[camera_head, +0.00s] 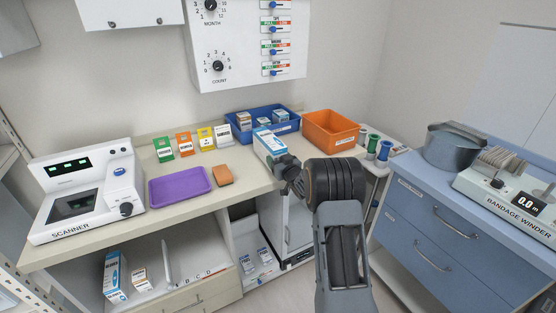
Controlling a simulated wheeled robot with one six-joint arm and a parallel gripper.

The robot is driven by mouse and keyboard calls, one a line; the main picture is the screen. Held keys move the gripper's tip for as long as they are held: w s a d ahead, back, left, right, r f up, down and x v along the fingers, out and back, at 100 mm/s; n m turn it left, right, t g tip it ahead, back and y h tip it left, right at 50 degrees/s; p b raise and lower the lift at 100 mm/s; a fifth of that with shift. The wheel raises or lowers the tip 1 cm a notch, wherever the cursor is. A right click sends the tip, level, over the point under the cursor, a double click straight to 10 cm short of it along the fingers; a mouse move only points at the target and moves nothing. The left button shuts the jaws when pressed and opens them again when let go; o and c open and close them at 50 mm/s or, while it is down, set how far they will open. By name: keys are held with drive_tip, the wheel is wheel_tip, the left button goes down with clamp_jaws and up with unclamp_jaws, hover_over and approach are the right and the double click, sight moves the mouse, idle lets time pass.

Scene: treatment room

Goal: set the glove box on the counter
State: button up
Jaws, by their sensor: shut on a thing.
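My gripper (280,160) is shut on a white and blue box (268,143), which looks like the glove box; its label is too small to read. The box is at the back right of the beige counter (130,225), in front of the blue bin. I cannot tell whether its bottom touches the counter or hangs just above it. My gripper and arm come from the lower right and hide part of the counter's right front.
A blue bin (284,128) with small boxes and an orange bin (331,128) stand behind. A purple tray (180,186), an orange-brown block (223,175), a scanner (84,191) and several coloured cards lie left. Blue drawers (440,220) stand right. The counter's front middle is clear.

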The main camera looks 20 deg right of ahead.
drive_tip(key=shift+f, duration=0.1)
drive_tip(key=o, duration=0.7)
drive_tip(key=shift+f, duration=0.15)
drive_tip(key=o, duration=0.4)
drive_tip(key=shift+o, duration=0.2)
